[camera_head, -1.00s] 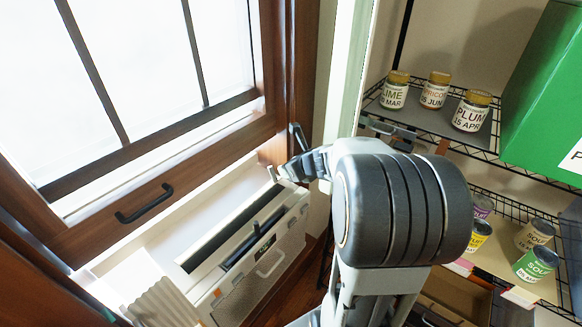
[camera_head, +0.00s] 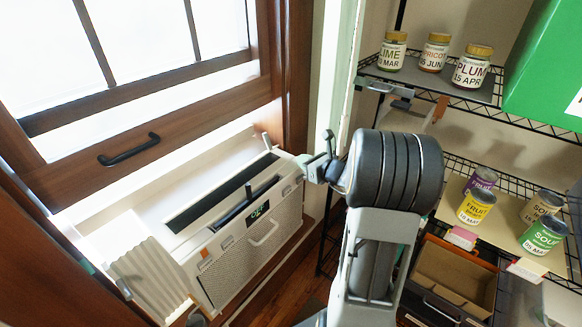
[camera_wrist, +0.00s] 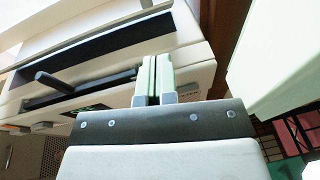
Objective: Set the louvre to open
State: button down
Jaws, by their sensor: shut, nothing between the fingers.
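The white window air conditioner (camera_head: 207,278) sits below the sash. Its dark louvre (camera_head: 229,217) lies along the top front edge, with a short dark peg (camera_head: 248,191) standing up from it. A green-lit display shows on the front below. In the wrist view the louvre (camera_wrist: 98,86) and its peg (camera_wrist: 52,81) are left of the fingers. My gripper (camera_head: 304,160) is beside the unit's right end in the head view. In the wrist view my gripper's pale fingers (camera_wrist: 156,72) are shut and empty, close to the louvre's right end; contact cannot be told.
A wire shelf right of my arm holds jars (camera_head: 434,52), cans (camera_head: 478,207) and a large green box (camera_head: 545,70). The wooden sash with its black handle (camera_head: 128,150) is above the unit. A pleated side panel (camera_head: 155,280) is at its left.

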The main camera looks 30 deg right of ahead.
aim_at(272, 149)
jog(key=shift+y, duration=0.3)
jog(key=x, duration=0.4)
jog(key=a+p+x, duration=0.1)
jog(key=x, duration=0.3)
jog(key=shift+a+f, duration=0.1)
jog(key=shift+p+x, duration=0.4)
jog(key=shift+x, duration=0.5)
jog(key=shift+f, duration=0.1)
jog(key=shift+w+a+r, duration=0.25)
jog(key=shift+w+r, duration=0.35)
jog(key=shift+r, duration=0.15)
